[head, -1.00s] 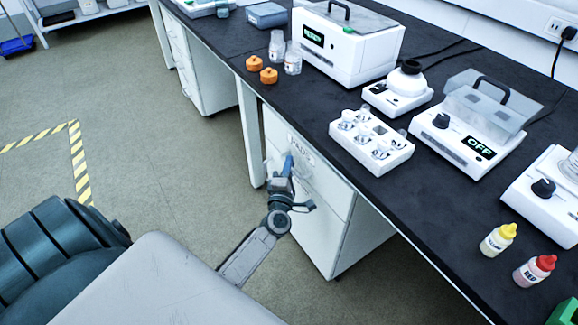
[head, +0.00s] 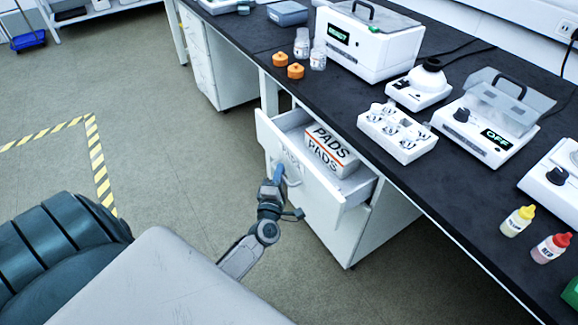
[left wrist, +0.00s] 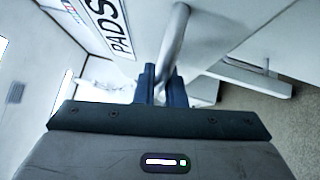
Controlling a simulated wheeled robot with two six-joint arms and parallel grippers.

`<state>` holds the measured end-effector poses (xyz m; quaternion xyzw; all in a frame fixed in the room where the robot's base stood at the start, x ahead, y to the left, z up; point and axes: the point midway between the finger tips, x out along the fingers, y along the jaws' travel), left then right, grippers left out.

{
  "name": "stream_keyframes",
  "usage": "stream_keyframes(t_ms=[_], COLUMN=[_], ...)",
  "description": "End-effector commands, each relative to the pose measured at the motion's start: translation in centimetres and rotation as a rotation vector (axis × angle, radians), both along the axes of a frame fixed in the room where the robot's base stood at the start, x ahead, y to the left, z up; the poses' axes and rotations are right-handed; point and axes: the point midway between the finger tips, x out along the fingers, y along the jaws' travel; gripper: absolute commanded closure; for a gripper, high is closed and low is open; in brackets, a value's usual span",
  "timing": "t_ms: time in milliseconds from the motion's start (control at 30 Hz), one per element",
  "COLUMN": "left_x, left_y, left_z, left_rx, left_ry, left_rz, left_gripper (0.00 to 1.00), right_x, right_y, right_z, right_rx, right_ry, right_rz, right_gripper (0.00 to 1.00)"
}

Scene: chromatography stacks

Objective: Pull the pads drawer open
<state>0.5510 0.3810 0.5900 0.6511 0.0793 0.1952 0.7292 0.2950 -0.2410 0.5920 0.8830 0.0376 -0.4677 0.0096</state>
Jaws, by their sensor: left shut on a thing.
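The pads drawer (head: 355,197) is the top drawer of the white cabinet under the bench, and it stands part-way out. A white box marked PADS (head: 331,152) lies inside it. My left gripper (head: 278,172) is at the drawer front, shut on the drawer's bar handle (head: 292,179). In the left wrist view the grey handle (left wrist: 174,42) runs between the two dark fingers (left wrist: 162,85), beside the PADS label (left wrist: 112,25) on the drawer front. My right gripper is not in view.
On the dark bench (head: 410,178) above stand a white sample tray (head: 397,133), instruments, orange caps (head: 295,71) and dropper bottles (head: 517,221). A lower drawer front (head: 330,219) is closed below. The floor in front (head: 170,185) is clear.

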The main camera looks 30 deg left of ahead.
Motion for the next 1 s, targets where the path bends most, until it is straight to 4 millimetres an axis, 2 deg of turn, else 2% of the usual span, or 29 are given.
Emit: stream_keyframes(t_ms=[400,600,800,1000], left_x=[-10.6,-15.0,-18.2,-20.0], left_y=[4.3,6.2,7.5,8.2], left_z=[0.1,0.0,0.0,0.0], left_rx=[0.003,0.003,0.001,-0.001], left_ry=[0.005,0.005,0.004,0.002], left_rz=[-0.002,-0.002,-0.001,-0.001], left_gripper=[1.00,1.00,1.00,1.00], right_x=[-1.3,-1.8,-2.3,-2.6], right_y=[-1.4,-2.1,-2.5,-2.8], right_z=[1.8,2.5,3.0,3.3], right_rx=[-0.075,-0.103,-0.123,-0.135], right_ry=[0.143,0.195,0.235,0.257], right_rz=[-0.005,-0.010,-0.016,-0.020], right_gripper=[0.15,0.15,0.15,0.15])
